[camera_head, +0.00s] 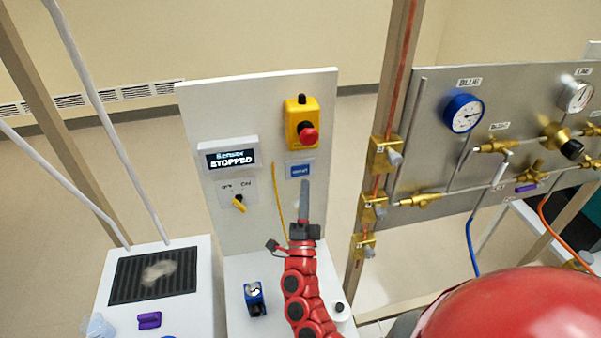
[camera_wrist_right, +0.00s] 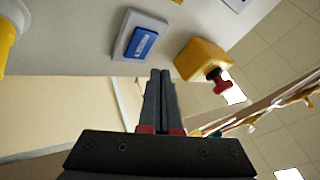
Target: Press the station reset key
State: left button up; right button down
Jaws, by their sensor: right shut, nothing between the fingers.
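The reset key is a blue rectangular key (camera_head: 300,170) with white lettering on a grey plate, on the upright white panel (camera_head: 230,110). In the wrist view the blue key (camera_wrist_right: 141,42) shows just beyond and a little left of my fingertips. My right gripper (camera_head: 304,187) is shut and empty, pointing up just below the key in the head view. It also shows shut in the wrist view (camera_wrist_right: 160,75), with its fingertips apart from the key. A display (camera_head: 229,159) on the panel reads STOPPED. My left gripper is not in view.
A yellow box with a red emergency button (camera_head: 308,134) sits just above the key. A yellow rotary switch (camera_head: 239,203) is lower left. A blue device (camera_head: 254,298) stands on the white base. A gauge panel (camera_head: 430,150) and brass valves are at right.

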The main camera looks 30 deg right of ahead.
aim_at(300, 171)
jog(key=w, duration=0.1)
jog(key=w+b, duration=0.1)
jog(key=shift+w+d+f, duration=0.1)
jog(key=shift+w+d, duration=0.3)
dwell(1.7)
jog(key=shift+w+b, duration=0.15)
jog(key=shift+b, duration=0.25)
jog(key=shift+w+d, duration=0.1)
jog(key=shift+w, duration=0.15)
